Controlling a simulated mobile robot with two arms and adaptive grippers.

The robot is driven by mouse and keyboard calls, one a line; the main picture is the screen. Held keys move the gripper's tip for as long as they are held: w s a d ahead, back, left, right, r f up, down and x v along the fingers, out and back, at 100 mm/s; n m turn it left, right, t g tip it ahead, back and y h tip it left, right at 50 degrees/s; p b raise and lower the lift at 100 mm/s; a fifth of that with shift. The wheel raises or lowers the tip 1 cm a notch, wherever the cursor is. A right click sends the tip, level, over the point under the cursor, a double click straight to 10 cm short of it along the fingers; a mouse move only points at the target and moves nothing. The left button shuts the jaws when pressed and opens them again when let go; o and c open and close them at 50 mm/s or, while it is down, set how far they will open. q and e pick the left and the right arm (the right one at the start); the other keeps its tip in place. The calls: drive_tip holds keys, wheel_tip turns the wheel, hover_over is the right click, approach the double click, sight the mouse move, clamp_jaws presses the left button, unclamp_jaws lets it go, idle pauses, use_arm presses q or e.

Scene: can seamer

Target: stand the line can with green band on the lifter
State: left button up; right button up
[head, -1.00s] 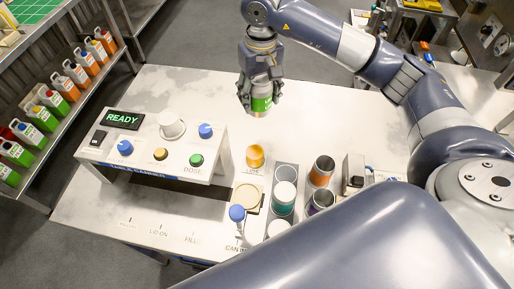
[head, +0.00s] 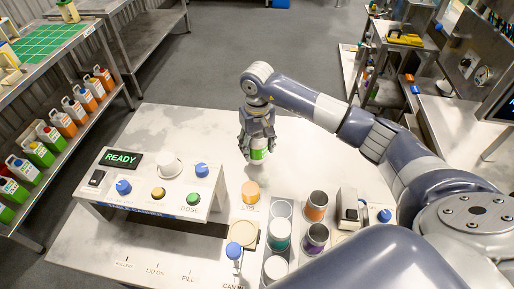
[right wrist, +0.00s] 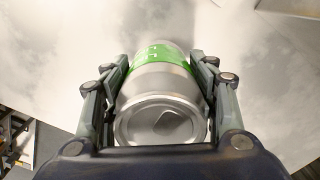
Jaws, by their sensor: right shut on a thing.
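The line can with green band (head: 259,155) is a silver can held by my right gripper (head: 258,146) over the table, behind the orange-topped jar in the head view. In the right wrist view the can (right wrist: 160,100) lies between both fingers of the right gripper (right wrist: 158,85), which touch its sides. Its silver end faces that camera and the green band is towards the far end. Whether its base touches the table is unclear. I cannot make out the lifter with certainty. My left gripper is not in view.
A control panel (head: 150,180) reading READY stands at the left of the white table (head: 190,125). The table's back part is clear.

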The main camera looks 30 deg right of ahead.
drive_tip(key=shift+f, duration=0.85)
drive_tip(key=shift+f, duration=0.2)
drive_tip(key=o, duration=1.3)
drive_tip(key=shift+o, duration=0.2)
drive_tip(key=shift+r, duration=0.15)
